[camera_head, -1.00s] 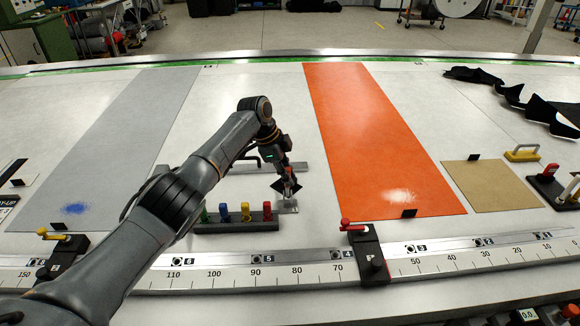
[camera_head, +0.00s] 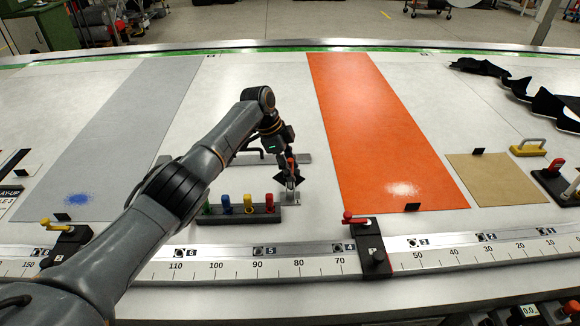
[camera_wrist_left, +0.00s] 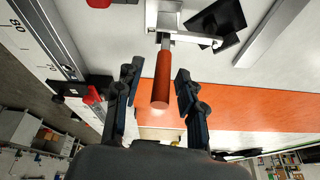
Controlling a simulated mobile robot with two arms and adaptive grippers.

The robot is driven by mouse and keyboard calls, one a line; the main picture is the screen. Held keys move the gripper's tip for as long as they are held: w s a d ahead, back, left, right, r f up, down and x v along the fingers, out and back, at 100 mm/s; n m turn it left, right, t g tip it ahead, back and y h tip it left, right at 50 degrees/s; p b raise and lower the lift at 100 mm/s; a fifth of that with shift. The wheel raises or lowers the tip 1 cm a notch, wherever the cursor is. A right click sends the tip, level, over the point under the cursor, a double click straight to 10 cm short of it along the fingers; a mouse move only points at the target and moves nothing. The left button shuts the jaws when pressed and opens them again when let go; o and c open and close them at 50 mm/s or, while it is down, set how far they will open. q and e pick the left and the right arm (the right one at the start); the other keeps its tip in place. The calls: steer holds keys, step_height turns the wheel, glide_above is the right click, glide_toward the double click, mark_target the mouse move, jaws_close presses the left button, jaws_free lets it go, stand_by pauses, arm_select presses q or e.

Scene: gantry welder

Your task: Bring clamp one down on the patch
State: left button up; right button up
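A small metal clamp (camera_head: 292,197) with a red-orange handle stands on the white table, left of the orange sheet. In the left wrist view its handle (camera_wrist_left: 162,78) lies between the fingers, with its metal frame (camera_wrist_left: 166,18) beyond. My left gripper (camera_wrist_left: 157,92) is open around the handle, with gaps showing on both sides. It also shows in the head view (camera_head: 288,172), reaching down over the clamp. A black piece, perhaps the patch (camera_wrist_left: 226,24), lies beside the clamp frame, partly covered by it. No number on the clamp is visible. My right gripper is not in view.
A dark rack with several coloured pegs (camera_head: 238,215) stands left of the clamp. A grey bar (camera_head: 275,159) lies behind it. The orange sheet (camera_head: 385,130) lies to the right. A scale rail (camera_head: 290,262) with red- and yellow-handled stops runs along the front.

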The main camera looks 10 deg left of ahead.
arm_select(q)
steer(key=v, duration=1.2)
